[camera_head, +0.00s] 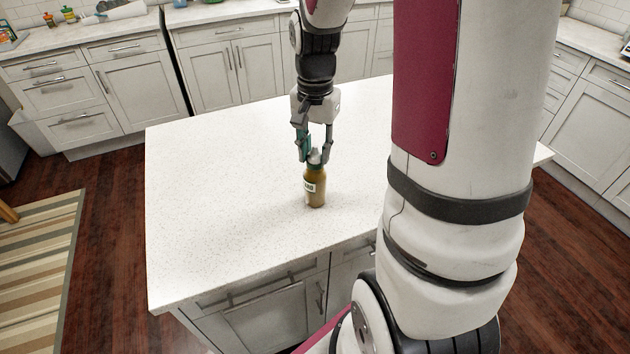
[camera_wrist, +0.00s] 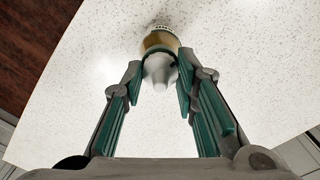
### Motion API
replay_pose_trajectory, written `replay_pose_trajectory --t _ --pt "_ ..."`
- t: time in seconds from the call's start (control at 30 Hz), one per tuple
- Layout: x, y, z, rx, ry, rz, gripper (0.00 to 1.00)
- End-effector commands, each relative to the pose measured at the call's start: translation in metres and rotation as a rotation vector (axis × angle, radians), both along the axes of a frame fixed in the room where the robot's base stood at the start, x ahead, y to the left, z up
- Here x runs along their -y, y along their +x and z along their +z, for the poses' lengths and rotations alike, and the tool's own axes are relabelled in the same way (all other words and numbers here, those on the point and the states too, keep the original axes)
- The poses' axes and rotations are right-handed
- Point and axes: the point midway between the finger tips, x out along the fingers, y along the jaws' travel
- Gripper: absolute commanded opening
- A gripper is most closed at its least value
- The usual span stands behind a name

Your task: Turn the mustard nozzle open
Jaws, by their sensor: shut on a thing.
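The mustard bottle (camera_head: 315,192) stands upright on the white island counter, with a brown-yellow body and a white label. Its pale grey nozzle (camera_wrist: 157,71) points up toward the wrist camera. My gripper (camera_head: 315,158) reaches down from above, with one finger on each side of the bottle's top. In the wrist view my gripper (camera_wrist: 160,68) has its green-padded fingers at the nozzle and is shut on it. The exact contact at the left fingertip is hard to make out. Part of the nozzle's sides is hidden by the fingers.
The island counter (camera_head: 220,190) is otherwise clear around the bottle. Its front edge lies a short way below the bottle in the head view. Cabinets and back counters (camera_head: 230,15) line the far wall. A striped rug (camera_head: 40,260) lies on the floor at left.

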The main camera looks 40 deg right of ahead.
Motion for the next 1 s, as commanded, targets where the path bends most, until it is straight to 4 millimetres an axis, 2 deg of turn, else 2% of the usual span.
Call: replay_pose_trajectory --t 0.37,0.8,1.0 --pt "0.0000 0.0001 0.0005 0.001 0.000 0.006 0.18" --pt "0.0001 -0.0002 0.0010 0.001 0.000 0.157 0.18" --pt "0.0001 0.0005 0.0004 0.001 0.000 0.171 0.18"
